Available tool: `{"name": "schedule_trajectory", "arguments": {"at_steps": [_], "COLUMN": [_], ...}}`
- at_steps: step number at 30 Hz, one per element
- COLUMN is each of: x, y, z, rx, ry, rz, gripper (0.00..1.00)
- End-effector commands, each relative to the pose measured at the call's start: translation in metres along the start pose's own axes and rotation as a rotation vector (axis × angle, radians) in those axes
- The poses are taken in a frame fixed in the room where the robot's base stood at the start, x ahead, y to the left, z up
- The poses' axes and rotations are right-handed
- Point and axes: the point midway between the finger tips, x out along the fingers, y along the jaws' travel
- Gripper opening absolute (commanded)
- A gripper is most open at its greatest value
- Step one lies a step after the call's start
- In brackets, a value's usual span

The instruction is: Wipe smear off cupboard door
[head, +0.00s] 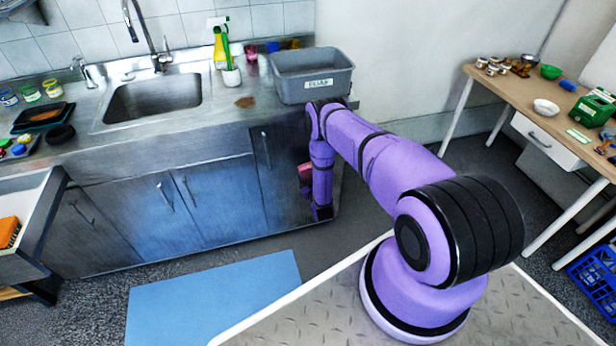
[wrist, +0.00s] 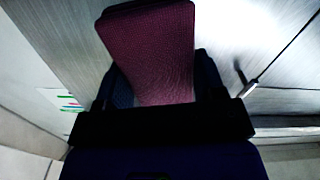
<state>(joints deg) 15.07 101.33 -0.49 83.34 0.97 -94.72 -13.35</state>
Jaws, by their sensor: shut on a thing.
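My gripper (wrist: 165,85) is shut on a dark red cloth or pad (wrist: 150,45), which fills the space between the fingers in the wrist view. In the head view a bit of the red cloth (head: 305,172) shows beside my purple wrist, close to the rightmost cupboard door (head: 262,185). A dark door handle (wrist: 250,82) shows to the right of the cloth in the wrist view. I cannot tell whether the cloth touches the door. No smear can be made out on the doors; my arm and the cloth hide part of the rightmost front.
Above the doors is a steel counter with a sink (head: 152,98), a grey bin (head: 312,76), a spray bottle (head: 222,45) and a brown patch (head: 245,102). A blue mat (head: 215,300) lies on the floor. A wooden table (head: 515,85) stands right.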

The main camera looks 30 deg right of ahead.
Motion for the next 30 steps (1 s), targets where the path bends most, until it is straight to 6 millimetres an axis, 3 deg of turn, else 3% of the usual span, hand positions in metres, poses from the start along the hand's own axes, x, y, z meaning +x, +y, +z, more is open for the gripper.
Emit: {"name": "schedule_trajectory", "arguments": {"at_steps": [8, 18, 30], "x": [-0.005, -0.029, -0.030], "y": [0.000, 0.000, 0.000], "z": [0.000, 0.000, 0.000], "rx": [0.000, 0.000, 0.000], "ry": [-0.001, -0.001, 0.000], "rz": [0.000, -0.001, 0.000], "gripper": [0.44, 0.44, 0.44]}}
